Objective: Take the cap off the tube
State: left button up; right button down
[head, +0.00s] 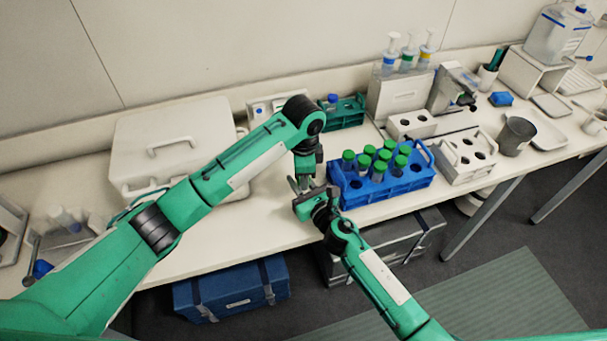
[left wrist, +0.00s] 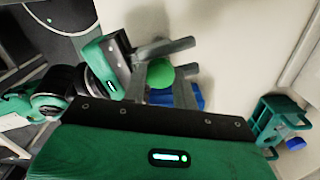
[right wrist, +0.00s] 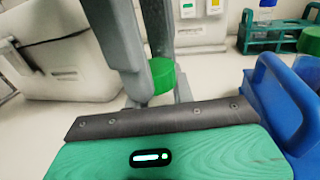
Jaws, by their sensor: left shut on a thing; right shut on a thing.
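The tube's green cap (left wrist: 160,73) sits between my left gripper's fingers (left wrist: 160,92) in the left wrist view. It also shows in the right wrist view (right wrist: 162,75), close to both grippers' fingers. My left gripper (head: 304,184) reaches down from above and is shut on the cap. My right gripper (head: 313,197) comes in from the side, just below, and is shut on the tube. The tube's body is mostly hidden by fingers, so I cannot tell whether cap and tube are apart. Both grippers are above the table, left of the blue rack (head: 395,190).
The blue rack holds several green-capped tubes (head: 379,171). A green rack (head: 346,120) with a blue-capped tube stands behind. A large white case (head: 175,150) is at left. A white rack (head: 466,163) stands at right. The table's front edge is close below my grippers.

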pick_arm(q)
jog(key=n, duration=0.5)
jog(key=shift+d+n, duration=0.1)
jog(key=shift+n, duration=0.2)
jog(key=n, duration=0.5)
jog(key=shift+n, duration=0.3)
jog(key=n, duration=0.6)
jog(key=shift+r, duration=0.1)
pick_arm(e)
jog(key=shift+a, duration=0.1)
pick_arm(q)
jog(key=n, duration=0.6)
jog(key=shift+r, duration=0.15)
jog(key=shift+w+r, duration=0.15)
jog(key=shift+r, duration=0.8)
